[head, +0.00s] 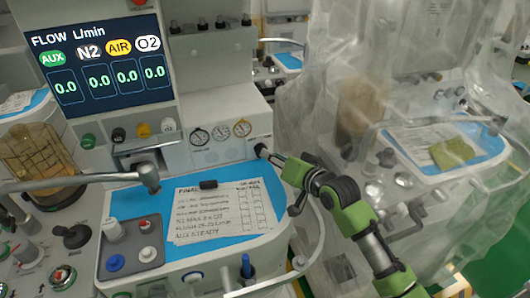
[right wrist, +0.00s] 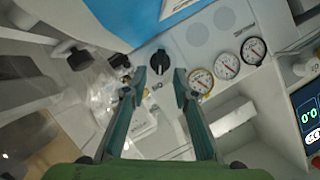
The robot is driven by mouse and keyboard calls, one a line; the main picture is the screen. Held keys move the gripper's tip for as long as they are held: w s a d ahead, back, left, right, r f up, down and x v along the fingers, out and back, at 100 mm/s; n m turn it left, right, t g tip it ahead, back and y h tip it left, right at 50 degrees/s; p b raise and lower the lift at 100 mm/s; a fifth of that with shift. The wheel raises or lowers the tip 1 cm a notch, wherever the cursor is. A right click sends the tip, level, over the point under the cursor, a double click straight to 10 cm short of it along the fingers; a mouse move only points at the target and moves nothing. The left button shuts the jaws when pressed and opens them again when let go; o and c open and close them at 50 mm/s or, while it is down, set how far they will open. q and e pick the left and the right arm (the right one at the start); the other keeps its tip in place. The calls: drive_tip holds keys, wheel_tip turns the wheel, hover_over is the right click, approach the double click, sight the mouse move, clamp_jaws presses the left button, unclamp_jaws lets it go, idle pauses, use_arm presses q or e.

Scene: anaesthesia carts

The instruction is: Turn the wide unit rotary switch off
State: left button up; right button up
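The rotary switch (right wrist: 161,64) is a black knob on the pale panel beside the row of gauges. In the right wrist view it sits just beyond and between my right fingertips, and its setting cannot be read. In the head view the dark knob (head: 260,149) shows at the right end of the panel, partly hidden by my gripper. My right gripper (head: 275,158) comes in from the right and points at it. Its two fingers (right wrist: 158,84) are apart, with nothing between the tips; contact with the knob cannot be told. My left gripper is not in view.
Three round gauges (head: 221,132) lie left of the switch, below the flow display (head: 95,62). A metal pipe (head: 110,177) crosses the left side above the blue work surface with a paper checklist (head: 222,211). A plastic-draped cart (head: 400,110) stands close on the right.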

drive_tip(key=shift+x, duration=2.45)
drive_tip(key=shift+s+r, duration=0.1)
clamp_jaws()
